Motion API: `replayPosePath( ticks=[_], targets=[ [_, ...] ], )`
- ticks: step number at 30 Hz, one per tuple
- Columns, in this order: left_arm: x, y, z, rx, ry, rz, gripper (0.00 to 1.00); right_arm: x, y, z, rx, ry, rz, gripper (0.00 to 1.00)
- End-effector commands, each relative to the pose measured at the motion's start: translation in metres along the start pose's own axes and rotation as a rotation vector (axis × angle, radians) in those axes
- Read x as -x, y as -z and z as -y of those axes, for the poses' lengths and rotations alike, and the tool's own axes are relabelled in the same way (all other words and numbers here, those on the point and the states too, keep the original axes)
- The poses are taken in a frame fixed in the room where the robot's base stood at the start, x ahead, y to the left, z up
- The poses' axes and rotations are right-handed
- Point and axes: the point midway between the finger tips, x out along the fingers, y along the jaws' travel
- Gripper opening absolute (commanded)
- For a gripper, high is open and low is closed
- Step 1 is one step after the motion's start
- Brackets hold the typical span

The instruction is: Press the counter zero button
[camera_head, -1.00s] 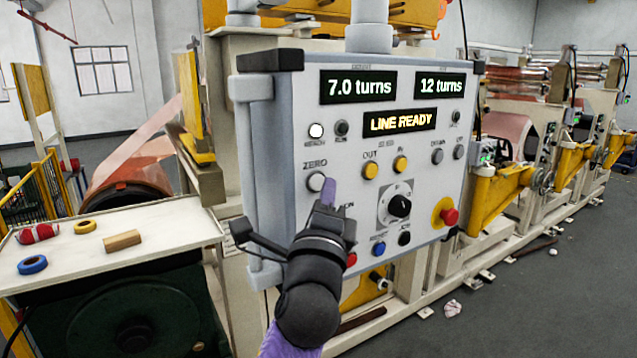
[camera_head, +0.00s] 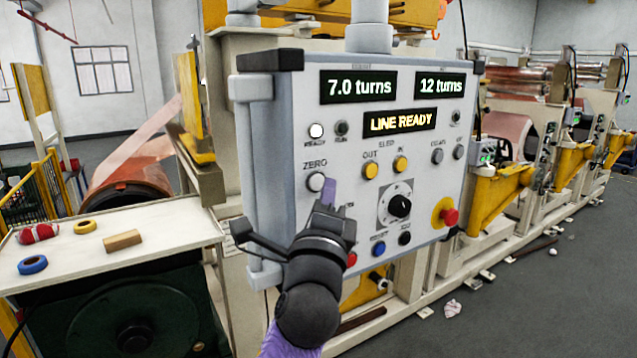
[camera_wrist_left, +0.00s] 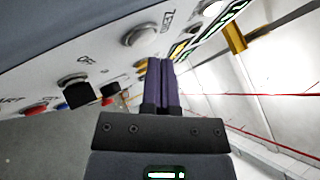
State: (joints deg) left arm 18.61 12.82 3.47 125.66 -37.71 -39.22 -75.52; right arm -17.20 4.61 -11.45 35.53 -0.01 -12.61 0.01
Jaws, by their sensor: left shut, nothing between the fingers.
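The control panel (camera_head: 290,230) is a grey box with a white round ZERO button (camera_head: 316,182) at its left. The counter display (camera_head: 358,87) above reads "7.0 turns". My left gripper (camera_head: 329,187) is shut and empty, its purple fingertips just right of the ZERO button in the head view. In the left wrist view the shut purple fingers (camera_wrist_left: 161,66) lie to the right of and below the white ZERO button (camera_wrist_left: 139,36); a gap shows between them. I cannot tell how far the tips are from the panel face. My right gripper is not in view.
Other controls on the panel include yellow buttons (camera_head: 370,171), a black knob (camera_head: 399,206) and a red stop button (camera_head: 449,216). A second display (camera_head: 440,86) reads "12 turns" and another (camera_head: 399,123) "LINE READY". A cream side table (camera_head: 165,222) with tape rolls stands left.

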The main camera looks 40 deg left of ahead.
Motion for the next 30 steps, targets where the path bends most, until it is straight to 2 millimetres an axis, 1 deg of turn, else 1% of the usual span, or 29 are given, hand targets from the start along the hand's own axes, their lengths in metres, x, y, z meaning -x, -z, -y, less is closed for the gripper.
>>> replayPosePath(
  ticks=[10,17,30],
  targets=[
    [-0.0005,-0.0004,-0.0001,0.0,0.0,0.0,0.0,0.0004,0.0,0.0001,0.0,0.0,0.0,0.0],
    [-0.0059,-0.0043,-0.0035,-0.001,-0.001,0.0,0.0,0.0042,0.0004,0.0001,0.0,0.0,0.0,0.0],
    [-0.0067,-0.005,-0.0046,0.0,0.0,0.0,0.0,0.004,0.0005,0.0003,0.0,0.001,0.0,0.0]
  ],
)
